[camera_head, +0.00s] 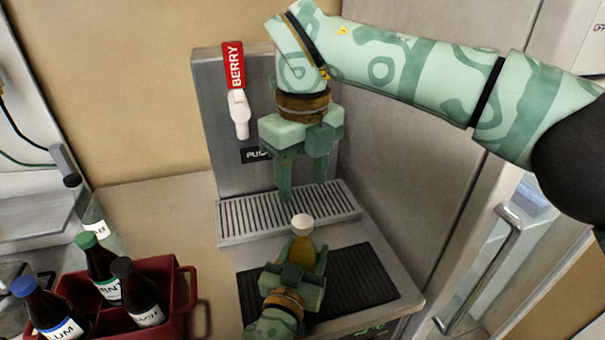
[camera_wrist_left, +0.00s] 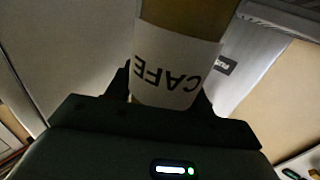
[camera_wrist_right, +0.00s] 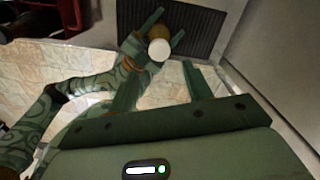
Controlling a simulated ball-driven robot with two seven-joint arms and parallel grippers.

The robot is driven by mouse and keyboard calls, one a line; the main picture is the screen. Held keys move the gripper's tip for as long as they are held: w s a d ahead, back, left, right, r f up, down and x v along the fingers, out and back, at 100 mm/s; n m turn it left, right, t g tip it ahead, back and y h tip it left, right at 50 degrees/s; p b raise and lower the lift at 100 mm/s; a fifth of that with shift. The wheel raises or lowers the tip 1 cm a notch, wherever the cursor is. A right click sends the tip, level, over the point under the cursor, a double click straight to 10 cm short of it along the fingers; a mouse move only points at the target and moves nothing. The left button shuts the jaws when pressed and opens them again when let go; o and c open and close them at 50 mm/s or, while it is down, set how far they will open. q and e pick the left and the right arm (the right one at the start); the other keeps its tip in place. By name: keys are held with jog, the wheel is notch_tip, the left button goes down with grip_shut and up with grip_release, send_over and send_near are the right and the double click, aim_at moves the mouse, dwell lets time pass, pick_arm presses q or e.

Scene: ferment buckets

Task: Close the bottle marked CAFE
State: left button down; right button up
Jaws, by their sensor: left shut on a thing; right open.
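The CAFE bottle (camera_head: 301,249) is amber and stands upright over the black mat. Its label reads CAFE, upside down, in the left wrist view (camera_wrist_left: 178,68). A white cap (camera_head: 302,223) sits on its neck and also shows from above in the right wrist view (camera_wrist_right: 159,50); I cannot tell how tight it is. My left gripper (camera_head: 296,262) is shut around the bottle's body. My right gripper (camera_head: 303,191) is open and empty, pointing down above and slightly behind the cap, apart from it.
A tap (camera_head: 239,112) with a red BERRY handle stands behind, over a slotted drip tray (camera_head: 238,230). A dark red crate (camera_head: 182,300) at lower left holds several dark capped bottles. The black ribbed mat (camera_head: 372,278) has free room at right. A door handle (camera_head: 478,270) stands further right.

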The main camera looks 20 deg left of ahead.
aim_at(302, 221)
jog(key=shift+f, duration=4)
jog(key=c, duration=1)
jog(key=o, duration=1.2)
jog(key=shift+c, duration=0.2)
jog(key=shift+r, duration=0.1)
